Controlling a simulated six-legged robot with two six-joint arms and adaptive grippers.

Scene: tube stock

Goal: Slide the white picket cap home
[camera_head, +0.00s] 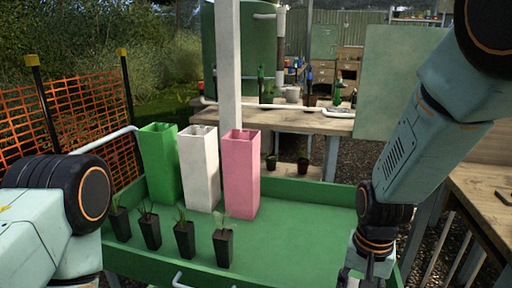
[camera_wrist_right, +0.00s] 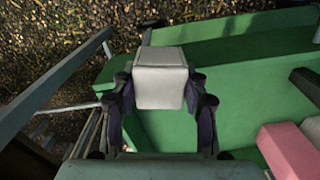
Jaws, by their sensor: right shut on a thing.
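The white picket cap (camera_wrist_right: 160,82), a pale block with flat faces, is between the fingers of my right gripper (camera_wrist_right: 160,92) in the right wrist view. The gripper is shut on it, above the edge of the green tray. In the head view my right gripper (camera_head: 366,277) is at the bottom edge, right of the tray's middle, and partly cut off. The cap cannot be made out there. I cannot tell which post the cap fits. My left arm shows at the lower left, but its gripper is out of view.
The green tray (camera_head: 290,222) holds upright green (camera_head: 160,165), white (camera_head: 200,170) and pink (camera_head: 241,180) square sleeves, with several black seedling pots (camera_head: 184,240) in front. A tall pale post (camera_head: 228,70) stands behind. Orange mesh (camera_head: 60,110) is at left. The tray's right half looks clear.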

